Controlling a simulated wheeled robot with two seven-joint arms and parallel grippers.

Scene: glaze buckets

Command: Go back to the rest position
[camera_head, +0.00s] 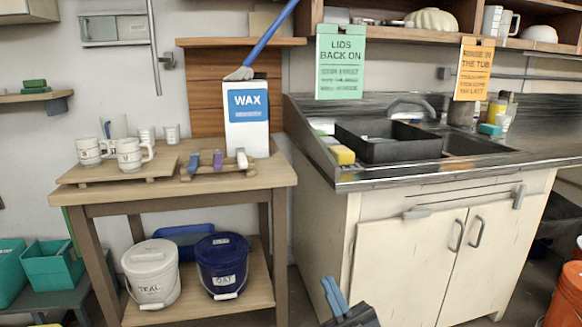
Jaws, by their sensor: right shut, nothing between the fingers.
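My right gripper (331,281) shows at the bottom centre, with its two blue fingers together and nothing between them. It is in front of the white cabinet (405,262), to the right of the wooden table (190,183). My left gripper is out of view. A white bucket (151,268) marked TEAL and a dark blue bucket (222,259) marked OAT stand on the table's lower shelf, both with lids on.
On the table are a WAX box (246,137) with a blue-handled brush (268,42) above it, several mugs (130,152) on a board, and a small rack. The sink counter (400,184) is at the right. An orange bucket (567,296) stands at the lower right.

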